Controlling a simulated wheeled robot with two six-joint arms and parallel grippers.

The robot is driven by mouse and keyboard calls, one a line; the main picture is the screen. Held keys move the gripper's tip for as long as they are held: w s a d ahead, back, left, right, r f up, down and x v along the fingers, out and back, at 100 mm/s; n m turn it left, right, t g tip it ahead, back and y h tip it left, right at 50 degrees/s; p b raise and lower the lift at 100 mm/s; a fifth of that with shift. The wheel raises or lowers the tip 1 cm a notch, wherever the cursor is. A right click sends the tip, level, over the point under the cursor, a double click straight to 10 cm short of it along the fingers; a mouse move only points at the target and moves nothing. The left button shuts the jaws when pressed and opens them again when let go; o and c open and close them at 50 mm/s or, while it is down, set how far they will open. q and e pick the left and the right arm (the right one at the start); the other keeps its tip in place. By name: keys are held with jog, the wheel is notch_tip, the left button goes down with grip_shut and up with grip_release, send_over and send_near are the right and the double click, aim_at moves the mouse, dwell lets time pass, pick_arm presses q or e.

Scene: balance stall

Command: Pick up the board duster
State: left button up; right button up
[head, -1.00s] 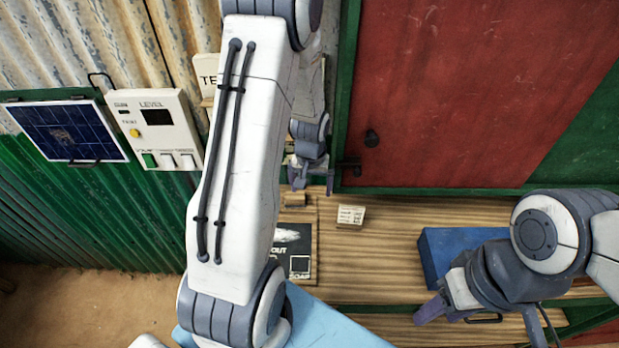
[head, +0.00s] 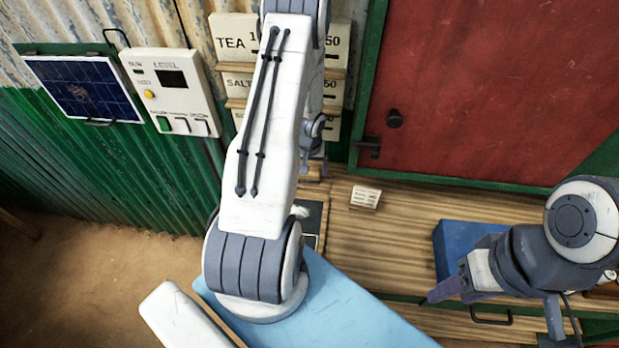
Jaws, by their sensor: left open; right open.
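A small brown wooden block (head: 313,173), which looks like the board duster, shows just below my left gripper (head: 314,165), at the back of the wooden counter. My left arm hides part of this area, and I cannot tell whether the fingers touch the block. The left gripper is open. My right gripper (head: 456,291) is open and empty at the front of the counter, beside a blue box (head: 455,245).
A small cream printed box (head: 365,197) lies on the counter (head: 375,240), right of my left gripper. A dark board (head: 311,222) is mostly behind my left arm. Price signs (head: 236,43) and a red shutter (head: 480,90) stand behind. Bare counter lies between the cream and blue boxes.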

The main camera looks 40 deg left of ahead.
pick_arm(q)
jog(key=shift+f, duration=0.7)
